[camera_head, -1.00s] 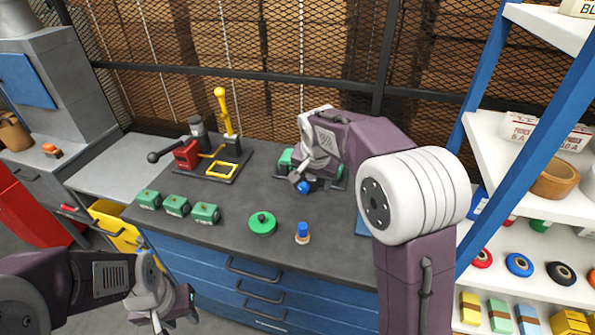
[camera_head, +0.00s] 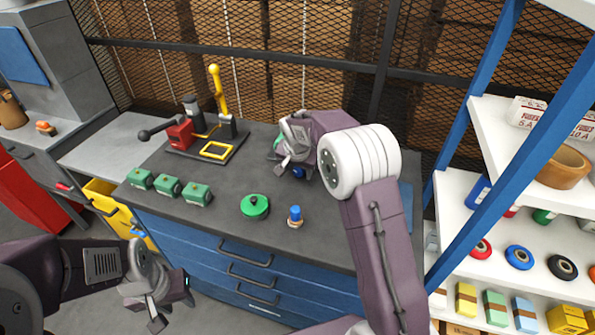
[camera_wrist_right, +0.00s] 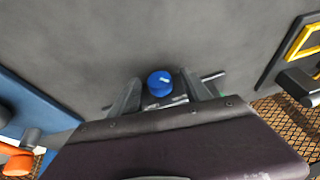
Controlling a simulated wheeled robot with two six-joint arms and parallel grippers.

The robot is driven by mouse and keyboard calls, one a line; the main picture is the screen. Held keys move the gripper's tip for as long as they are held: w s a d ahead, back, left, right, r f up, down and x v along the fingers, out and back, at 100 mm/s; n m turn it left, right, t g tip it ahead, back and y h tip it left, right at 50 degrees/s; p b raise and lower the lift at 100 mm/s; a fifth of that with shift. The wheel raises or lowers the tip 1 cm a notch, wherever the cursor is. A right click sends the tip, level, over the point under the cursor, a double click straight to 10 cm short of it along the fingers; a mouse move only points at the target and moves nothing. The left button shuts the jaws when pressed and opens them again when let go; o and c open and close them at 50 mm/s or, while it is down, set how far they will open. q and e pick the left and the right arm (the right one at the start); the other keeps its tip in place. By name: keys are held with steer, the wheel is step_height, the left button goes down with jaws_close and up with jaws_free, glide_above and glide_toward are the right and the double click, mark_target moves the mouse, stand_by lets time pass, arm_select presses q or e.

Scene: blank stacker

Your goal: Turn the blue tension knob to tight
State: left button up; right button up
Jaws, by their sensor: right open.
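The blue tension knob (camera_head: 299,173) shows low at the back of the dark bench, partly hidden by my right gripper (camera_head: 290,166). In the right wrist view the round blue knob (camera_wrist_right: 160,83) with a pale mark lies between the two grey fingers of my right gripper (camera_wrist_right: 163,95). The fingers are open, one on each side of it; I cannot tell whether they touch it. Most of the knob's device is hidden behind my arm and gripper. My left gripper (camera_head: 172,309) hangs in front of the bench at lower left, apart from everything, its fingers looking spread.
A lever press (camera_head: 205,140) with a yellow handle stands on the bench. Several green blocks (camera_head: 168,187), a green disc (camera_head: 255,207) and a small blue-topped part (camera_head: 295,215) lie toward the front. A shelf rack (camera_head: 465,235) stands at right.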

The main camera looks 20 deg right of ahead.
steer(key=shift+d+f, duration=0.15)
steer(key=shift+f, duration=0.1)
jaws_close()
steer(key=shift+f, duration=0.1)
steer(key=shift+d+t+y+b, duration=0.1)
steer(key=shift+t+y+b, duration=0.2)
steer(key=shift+y+b, duration=0.3)
jaws_free()
steer(key=shift+r, duration=0.2)
